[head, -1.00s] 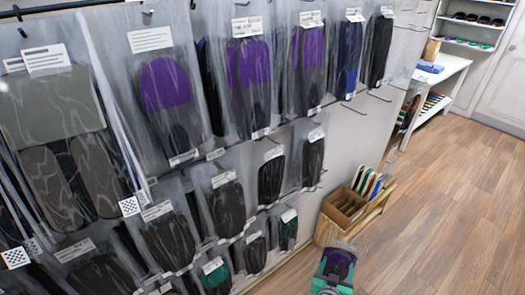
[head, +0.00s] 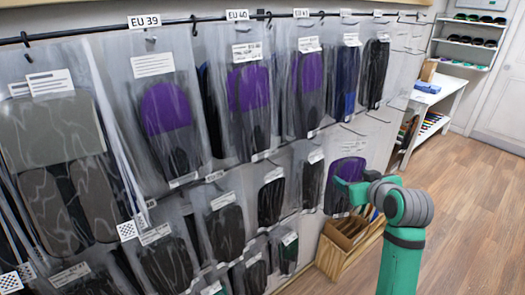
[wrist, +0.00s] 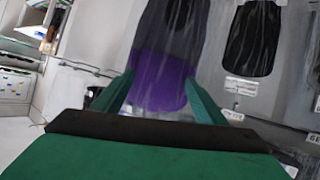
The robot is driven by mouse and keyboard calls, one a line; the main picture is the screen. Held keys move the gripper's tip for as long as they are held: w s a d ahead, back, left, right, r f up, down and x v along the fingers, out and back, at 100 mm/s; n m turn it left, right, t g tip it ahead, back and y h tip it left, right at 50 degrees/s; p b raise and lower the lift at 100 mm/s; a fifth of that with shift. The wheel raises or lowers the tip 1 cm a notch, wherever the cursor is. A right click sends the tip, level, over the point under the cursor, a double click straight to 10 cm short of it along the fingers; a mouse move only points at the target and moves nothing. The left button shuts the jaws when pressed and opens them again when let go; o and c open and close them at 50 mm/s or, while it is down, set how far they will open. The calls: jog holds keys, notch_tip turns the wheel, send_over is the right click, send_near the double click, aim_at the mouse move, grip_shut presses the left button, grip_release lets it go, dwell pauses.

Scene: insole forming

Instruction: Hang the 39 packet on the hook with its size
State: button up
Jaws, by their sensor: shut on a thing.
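A clear packet with a purple and dark insole (head: 348,168) hangs from my gripper (head: 345,187) in front of the wall's right part. In the wrist view the gripper's green fingers (wrist: 160,82) are closed on the packet, its purple part (wrist: 160,92) between them. Its size print is too small to read. The EU 39 sign (head: 145,20) is on the upper rail at left, above a purple insole packet (head: 166,108) hanging on its hook. My gripper is well right of and below that sign.
EU 40 (head: 237,15) and EU 41 (head: 301,13) signs follow along the rail (head: 80,32), with packets below. More packets hang in lower rows. Bare hooks (head: 352,131) stick out at right. A wooden box (head: 345,255) stands below my gripper. The floor (head: 465,215) at right is clear.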

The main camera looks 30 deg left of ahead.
jog(key=s+a+r+n+g+y, duration=0.1)
jog(key=s+a+r+n+g, duration=0.1)
jog(key=s+r, duration=0.45)
jog(key=s+a+r+n+g+y, duration=0.2)
jog(key=s+r, duration=0.1)
jog(key=r, duration=0.6)
jog(key=s+a+r+n+g+y, duration=0.1)
jog(key=s+a+r+n+g, duration=0.15)
jog(key=s+r, duration=0.4)
jog(key=s+a+r+n+g, duration=0.1)
jog(key=s+r+n+g, duration=0.15)
jog(key=s, duration=0.95)
jog(key=s+a+r+n+g, duration=0.1)
jog(key=s+r+n+g, duration=0.2)
jog(key=s, duration=0.8)
jog(key=w+a+r, duration=0.1)
jog(key=w+a, duration=0.1)
jog(key=a, duration=0.5)
jog(key=shift+w+r+t+y, duration=0.15)
jog(key=shift+w+t+y, duration=0.1)
jog(key=shift+t+y, duration=0.15)
